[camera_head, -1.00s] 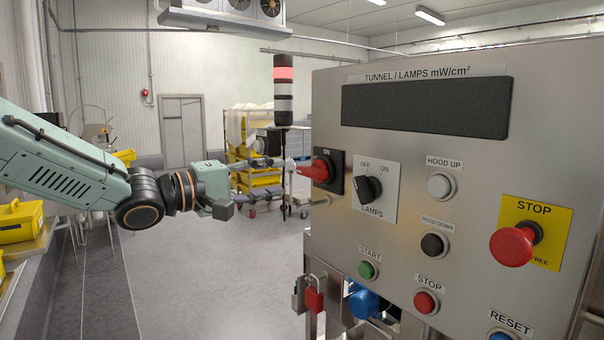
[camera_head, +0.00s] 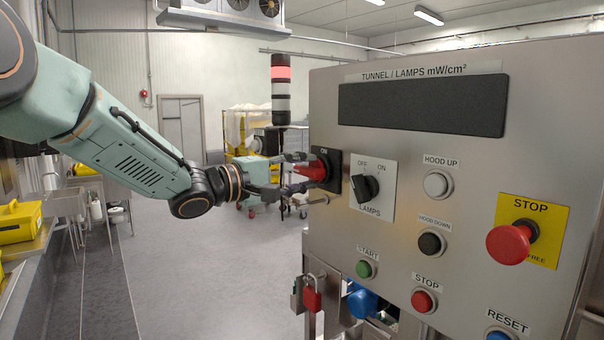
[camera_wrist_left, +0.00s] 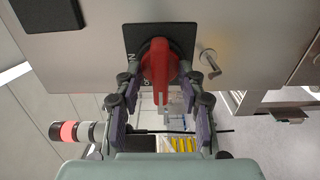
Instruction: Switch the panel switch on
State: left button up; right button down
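The panel switch is a red rotary handle (camera_head: 313,170) on a black plate marked ON at the panel's left edge. The handle lies about horizontal, with the ON mark above it. In the left wrist view the red handle (camera_wrist_left: 158,65) is upright in the picture, on its black plate (camera_wrist_left: 183,35). My left gripper (camera_head: 297,172) is open at the switch, its fingers above and below the handle. In the left wrist view the gripper (camera_wrist_left: 158,85) has a finger on each side of the handle, with gaps visible. My right gripper is not in view.
Right of the switch is a black LAMPS selector (camera_head: 367,188) marked OFF and ON. Further right are the HOOD UP button (camera_head: 437,184), HOOD DOWN button (camera_head: 431,242) and red STOP mushroom (camera_head: 511,243). Red padlock (camera_head: 312,295) hangs below. A yellow-crate cart stands behind.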

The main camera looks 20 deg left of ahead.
pick_arm(q)
jog(key=shift+w, duration=0.15)
jog(key=shift+c, duration=1.3)
grip_shut()
